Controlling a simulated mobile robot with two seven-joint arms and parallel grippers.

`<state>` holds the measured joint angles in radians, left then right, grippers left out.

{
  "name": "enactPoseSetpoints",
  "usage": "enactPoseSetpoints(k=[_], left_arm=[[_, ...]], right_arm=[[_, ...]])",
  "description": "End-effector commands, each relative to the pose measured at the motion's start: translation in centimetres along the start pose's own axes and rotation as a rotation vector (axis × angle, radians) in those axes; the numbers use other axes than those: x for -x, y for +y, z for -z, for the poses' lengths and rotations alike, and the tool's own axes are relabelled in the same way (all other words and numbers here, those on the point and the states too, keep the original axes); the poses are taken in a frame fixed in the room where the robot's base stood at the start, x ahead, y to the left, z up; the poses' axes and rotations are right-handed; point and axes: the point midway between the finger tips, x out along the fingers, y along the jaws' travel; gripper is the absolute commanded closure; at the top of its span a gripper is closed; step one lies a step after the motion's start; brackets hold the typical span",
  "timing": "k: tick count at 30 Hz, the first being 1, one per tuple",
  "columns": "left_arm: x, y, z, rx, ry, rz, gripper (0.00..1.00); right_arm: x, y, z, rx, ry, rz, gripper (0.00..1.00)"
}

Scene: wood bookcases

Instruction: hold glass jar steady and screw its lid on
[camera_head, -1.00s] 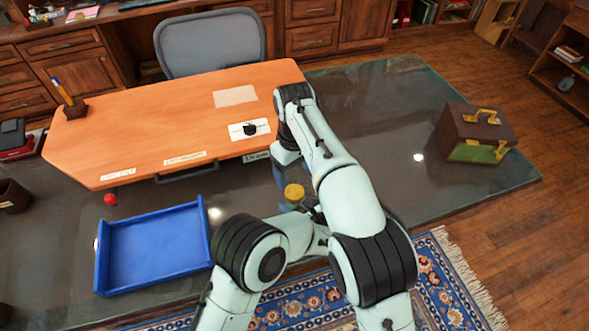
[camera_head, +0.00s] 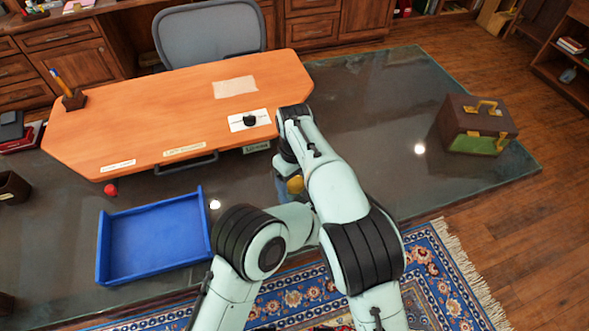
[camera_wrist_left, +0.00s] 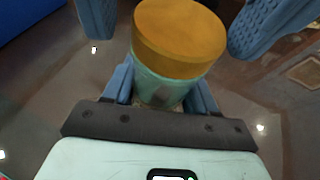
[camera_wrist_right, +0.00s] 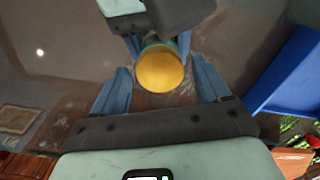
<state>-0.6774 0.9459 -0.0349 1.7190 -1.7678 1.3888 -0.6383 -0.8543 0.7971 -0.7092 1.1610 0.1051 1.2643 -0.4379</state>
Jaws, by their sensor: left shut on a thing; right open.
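The glass jar (camera_wrist_left: 160,90) is a pale green-blue cylinder, upright in the left wrist view, with its round yellow lid (camera_wrist_left: 180,35) on top. My left gripper (camera_wrist_left: 163,84) is shut on the jar's sides below the lid. In the head view, the lid (camera_head: 295,185) shows beside my right forearm, and the jar is mostly hidden. My right gripper (camera_wrist_right: 160,76) is open and points down at the lid (camera_wrist_right: 160,70). Its blue fingers stand on either side of the lid with gaps. I cannot tell whether the lid is threaded on.
A blue tray (camera_head: 107,240) lies on the dark glass tabletop (camera_head: 380,100) to the left, with a red knob (camera_head: 110,189) behind it. An orange board (camera_head: 150,115) lies beyond my grippers. A brown case (camera_head: 478,120) stands far right. The glass between case and arms is clear.

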Motion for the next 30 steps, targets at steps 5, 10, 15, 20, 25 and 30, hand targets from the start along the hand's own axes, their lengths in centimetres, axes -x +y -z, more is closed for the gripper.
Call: enactPoseSetpoints(k=[5, 10, 15, 20, 25, 30], left_arm=[[0.01, -0.02, -0.07, 0.001, -0.001, 0.0, 1.0], [0.01, -0.02, -0.07, 0.001, -0.001, 0.0, 1.0], [0.01, -0.02, -0.07, 0.001, -0.001, 0.0, 1.0], [0.01, -0.02, -0.07, 0.001, -0.001, 0.0, 1.0], [0.01, -0.02, -0.06, 0.001, -0.001, 0.0, 1.0], [0.01, -0.02, -0.06, 0.001, -0.001, 0.0, 1.0]], right_arm=[[-0.66, 0.01, 0.0, 0.0, 0.001, 0.0, 0.24], [-0.66, 0.01, 0.0, 0.0, 0.001, 0.0, 0.24], [-0.65, 0.01, 0.0, 0.0, 0.001, 0.0, 0.63], [-0.64, 0.01, 0.01, -0.007, 0.001, 0.0, 0.81], [-0.64, 0.01, 0.01, -0.185, 0.001, 0.0, 0.81], [-0.67, 0.0, 0.02, -0.565, 0.001, -0.001, 0.81]])
